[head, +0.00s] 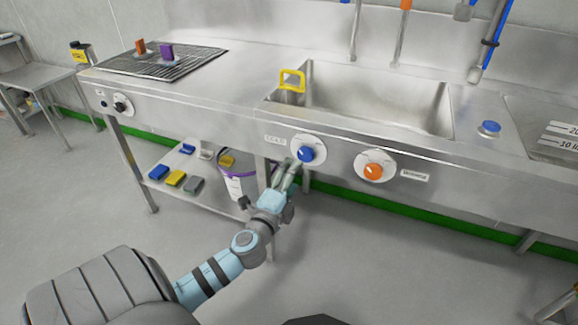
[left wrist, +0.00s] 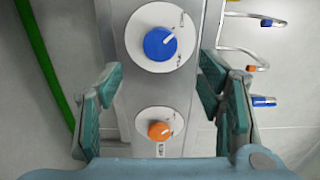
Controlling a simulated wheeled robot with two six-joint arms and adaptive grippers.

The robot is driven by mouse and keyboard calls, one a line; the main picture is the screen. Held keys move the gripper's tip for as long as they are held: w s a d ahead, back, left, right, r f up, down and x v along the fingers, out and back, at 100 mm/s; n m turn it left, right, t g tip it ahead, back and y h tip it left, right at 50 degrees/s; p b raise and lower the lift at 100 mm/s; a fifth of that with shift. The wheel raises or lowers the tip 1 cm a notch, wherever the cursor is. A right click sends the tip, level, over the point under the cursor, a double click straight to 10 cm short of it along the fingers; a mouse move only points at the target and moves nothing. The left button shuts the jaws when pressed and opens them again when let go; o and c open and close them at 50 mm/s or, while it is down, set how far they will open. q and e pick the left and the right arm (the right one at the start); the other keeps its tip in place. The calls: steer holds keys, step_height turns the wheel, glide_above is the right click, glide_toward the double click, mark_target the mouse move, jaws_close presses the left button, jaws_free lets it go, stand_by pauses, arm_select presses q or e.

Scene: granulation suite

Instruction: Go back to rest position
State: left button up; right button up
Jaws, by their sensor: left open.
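My left gripper (head: 286,174) is in front of the sink bench, just below and left of the blue cold knob (head: 306,154). In the left wrist view its two teal fingers (left wrist: 160,100) are spread wide and nothing is between them. The blue knob (left wrist: 160,42) shows ahead, with the orange knob (left wrist: 159,130) beyond it along the panel. In the head view the orange knob (head: 374,171) is to the right of the blue one. I cannot tell whether the fingertips touch the panel. My right gripper is in neither view.
A steel bench with a sink (head: 380,98) runs across the view. A yellow handle-like item (head: 292,79) is at the sink's left rim. A lower shelf holds several coloured blocks and a white bucket (head: 238,186). The floor (head: 400,265) in front is clear.

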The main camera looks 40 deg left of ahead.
arm_select(q)
steer(key=shift+v, duration=1.25)
